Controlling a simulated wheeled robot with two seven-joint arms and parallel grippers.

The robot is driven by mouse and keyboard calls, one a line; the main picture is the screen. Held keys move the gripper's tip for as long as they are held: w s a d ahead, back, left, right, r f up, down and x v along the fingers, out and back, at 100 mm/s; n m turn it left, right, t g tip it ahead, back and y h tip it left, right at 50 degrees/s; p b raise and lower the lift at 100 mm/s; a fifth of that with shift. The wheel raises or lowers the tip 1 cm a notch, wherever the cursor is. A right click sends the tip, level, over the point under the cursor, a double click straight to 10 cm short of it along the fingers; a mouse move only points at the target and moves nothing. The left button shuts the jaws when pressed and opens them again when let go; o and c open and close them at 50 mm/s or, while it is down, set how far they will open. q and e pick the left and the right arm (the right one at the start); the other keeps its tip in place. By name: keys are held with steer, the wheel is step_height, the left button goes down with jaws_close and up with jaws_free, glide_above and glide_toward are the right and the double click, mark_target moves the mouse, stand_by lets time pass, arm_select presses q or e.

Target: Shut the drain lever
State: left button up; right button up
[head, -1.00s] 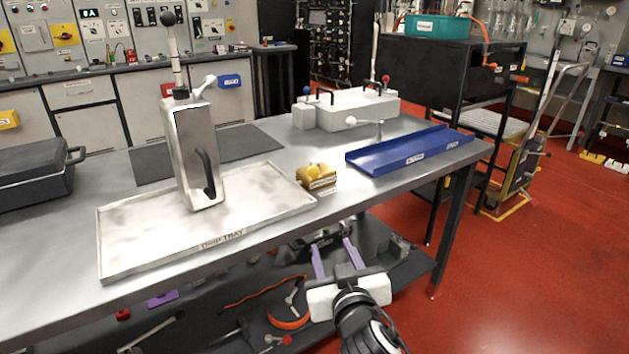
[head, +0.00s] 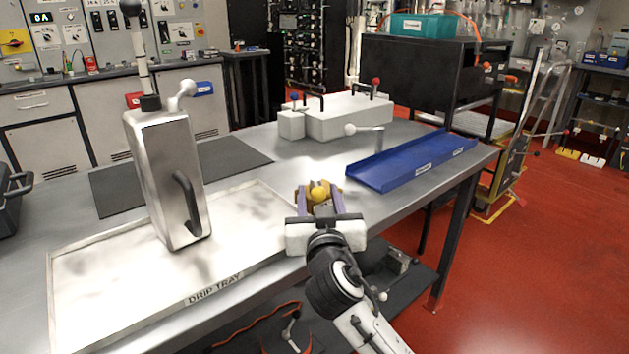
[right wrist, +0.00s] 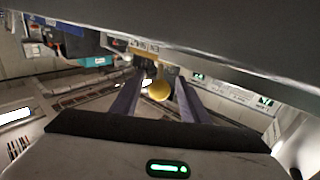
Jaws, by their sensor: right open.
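No lever has a readable drain label. A white-ball lever (head: 185,92) is at the top of the metal canister (head: 165,175). Another white-ball lever (head: 365,130) stands by the blue tray. My right gripper (head: 319,190) is open at the table's front edge, its two purple fingers pointing away from me. A yellow ball (head: 319,193) on a small yellow block shows between the fingers, and also in the right wrist view (right wrist: 158,90). I cannot tell whether the fingers touch it; the gripper hides most of the block. My left gripper is out of view.
The canister stands in a shallow drip tray (head: 215,292) on the metal table. A blue tray (head: 415,165) lies at the right, with a white box (head: 350,115) behind it. A dark mat (head: 230,155) lies behind the canister.

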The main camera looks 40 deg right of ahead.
mark_target(317, 184)
steer(key=shift+x, duration=2.8)
jaws_close()
